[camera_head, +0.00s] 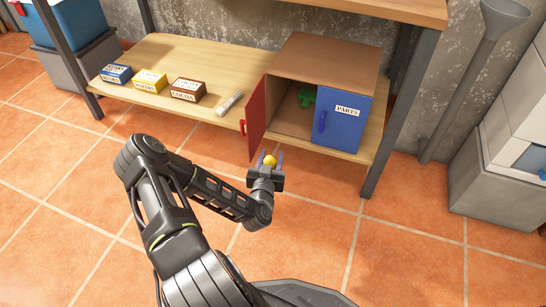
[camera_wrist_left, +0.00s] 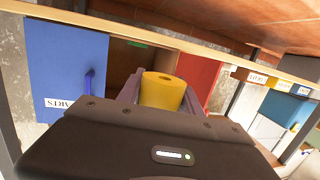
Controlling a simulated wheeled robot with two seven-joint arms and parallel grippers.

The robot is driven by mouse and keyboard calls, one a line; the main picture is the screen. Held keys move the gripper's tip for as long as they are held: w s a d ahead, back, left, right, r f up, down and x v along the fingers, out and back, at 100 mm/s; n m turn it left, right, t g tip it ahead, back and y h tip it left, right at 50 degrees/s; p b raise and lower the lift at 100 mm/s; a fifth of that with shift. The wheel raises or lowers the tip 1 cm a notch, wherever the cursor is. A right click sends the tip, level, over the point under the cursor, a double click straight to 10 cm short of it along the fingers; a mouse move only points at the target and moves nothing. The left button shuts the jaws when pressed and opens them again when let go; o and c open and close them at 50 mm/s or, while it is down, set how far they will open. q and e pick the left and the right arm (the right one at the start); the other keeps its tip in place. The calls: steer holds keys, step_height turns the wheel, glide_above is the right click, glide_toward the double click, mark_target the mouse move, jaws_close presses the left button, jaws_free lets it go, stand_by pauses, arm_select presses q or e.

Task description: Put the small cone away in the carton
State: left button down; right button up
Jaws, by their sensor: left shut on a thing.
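The small cone (camera_head: 270,160) is yellow. In the left wrist view it (camera_wrist_left: 163,92) shows a rounded side and a flat end with a small dark spot. My left gripper (camera_head: 268,163) is shut on it, in front of the shelf near the open red door. A brown box-like cabinet (camera_head: 330,55) labelled PARTS, the only open container that could be the carton, stands at the right end of the low shelf. Its red door (camera_head: 255,118) is swung open and its blue door (camera_head: 337,115) covers the right half. A green thing (camera_head: 306,97) is inside. My right gripper is out of view.
Blue (camera_head: 116,74), yellow (camera_head: 150,81) and brown (camera_head: 187,90) labelled boxes and a pale tube-like item (camera_head: 229,103) lie on the wooden shelf (camera_head: 200,55). A table leg (camera_head: 390,130) stands right of the cabinet. The tiled floor in front is clear.

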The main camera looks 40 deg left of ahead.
mark_target(294, 119)
arm_select(q)
steer(key=shift+w+d+r+x, duration=0.35)
steer(key=shift+d+x, duration=0.3)
steer(key=shift+x, duration=3.45)
steer(key=shift+w+d+r+x, duration=0.2)
steer(key=shift+w+d+x, duration=0.4)
steer(key=shift+x, duration=3.5)
steer(key=shift+w+d+r+x, duration=0.3)
steer(key=shift+d+x, duration=0.4)
steer(key=shift+x, duration=3.4)
steer(key=c, duration=0.7)
jaws_free()
